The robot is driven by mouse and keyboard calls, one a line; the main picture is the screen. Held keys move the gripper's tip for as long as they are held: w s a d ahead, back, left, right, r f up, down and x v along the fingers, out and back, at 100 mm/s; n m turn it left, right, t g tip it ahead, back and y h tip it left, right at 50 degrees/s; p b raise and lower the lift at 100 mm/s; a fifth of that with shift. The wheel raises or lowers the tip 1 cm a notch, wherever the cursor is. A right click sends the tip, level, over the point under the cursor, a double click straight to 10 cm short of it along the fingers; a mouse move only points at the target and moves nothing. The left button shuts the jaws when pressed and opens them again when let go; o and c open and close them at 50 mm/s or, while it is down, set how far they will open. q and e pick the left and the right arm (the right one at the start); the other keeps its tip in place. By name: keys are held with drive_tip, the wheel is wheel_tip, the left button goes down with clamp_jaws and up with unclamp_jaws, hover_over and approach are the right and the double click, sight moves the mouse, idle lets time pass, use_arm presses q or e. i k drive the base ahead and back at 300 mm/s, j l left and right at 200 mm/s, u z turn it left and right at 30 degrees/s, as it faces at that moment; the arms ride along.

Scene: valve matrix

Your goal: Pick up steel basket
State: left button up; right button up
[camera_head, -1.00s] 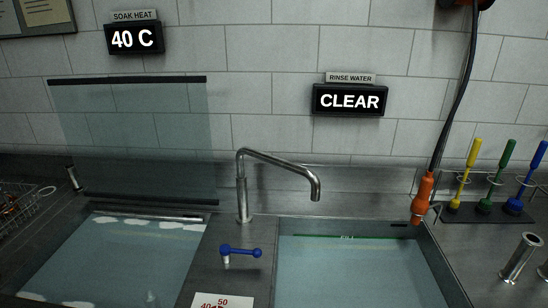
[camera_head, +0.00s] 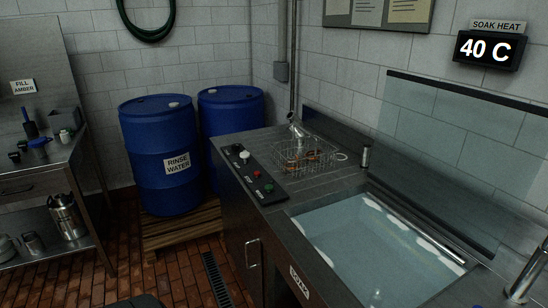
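The steel basket (camera_head: 302,157) is a wire basket on the steel counter, left of the soak sink and close to the back wall. It has orange-brown pieces inside and a wire loop handle (camera_head: 341,156) sticking out to the right. Neither of my grippers shows in the head view.
The soak sink (camera_head: 382,245), filled with water, lies right of the basket, with a clear splash panel (camera_head: 450,150) behind it. A control panel with knobs (camera_head: 255,176) is left of the basket. Blue drums (camera_head: 160,150) stand on a wooden pallet. Brick floor is open at lower left.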

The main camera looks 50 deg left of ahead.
sight(309, 134)
drive_tip(key=u, duration=1.35)
drive_tip(key=z, duration=0.15)
